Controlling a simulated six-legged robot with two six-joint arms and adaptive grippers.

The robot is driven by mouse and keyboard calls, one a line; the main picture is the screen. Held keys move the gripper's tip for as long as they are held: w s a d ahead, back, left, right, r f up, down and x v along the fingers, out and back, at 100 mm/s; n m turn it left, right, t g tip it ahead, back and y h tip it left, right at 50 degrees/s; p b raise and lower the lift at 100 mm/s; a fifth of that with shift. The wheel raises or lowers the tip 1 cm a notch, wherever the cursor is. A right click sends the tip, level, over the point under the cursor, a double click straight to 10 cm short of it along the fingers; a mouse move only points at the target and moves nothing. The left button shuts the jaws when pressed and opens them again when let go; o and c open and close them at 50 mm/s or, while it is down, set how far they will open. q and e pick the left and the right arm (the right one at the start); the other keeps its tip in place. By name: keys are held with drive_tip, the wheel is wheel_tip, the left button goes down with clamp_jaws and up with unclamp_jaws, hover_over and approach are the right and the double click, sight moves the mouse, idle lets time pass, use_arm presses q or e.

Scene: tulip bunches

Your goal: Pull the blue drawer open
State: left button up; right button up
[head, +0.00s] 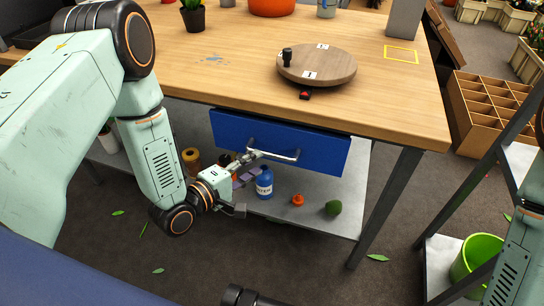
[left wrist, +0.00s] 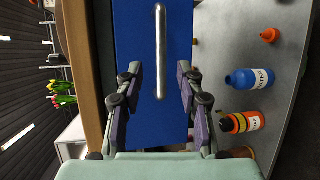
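The blue drawer (head: 315,150) hangs under the front edge of the wooden table, and no inside of it shows. Its silver bar handle (head: 272,154) runs along the front. My left gripper (head: 245,168) is at the handle's left end, in front of the drawer. In the left wrist view, the gripper (left wrist: 160,80) is open, its two purple-padded fingers on either side of the handle (left wrist: 160,45), with a gap on both sides. The blue drawer front (left wrist: 137,30) lies behind. I cannot tell whether the fingertips reach past the bar. My right gripper does not show.
A grey shelf (head: 345,195) below the drawer holds a blue bottle (head: 265,184), an orange item (head: 298,200) and a green item (head: 333,208). A round wooden board (head: 335,68) lies on the table (head: 230,75). A table leg (head: 385,205) stands right of the drawer.

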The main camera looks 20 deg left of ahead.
sight(269, 156)
use_arm(q)
drive_tip(key=shift+b+x, duration=1.15)
drive_tip(key=shift+x, duration=2.5)
drive_tip(key=shift+s, duration=0.1)
clamp_jaws()
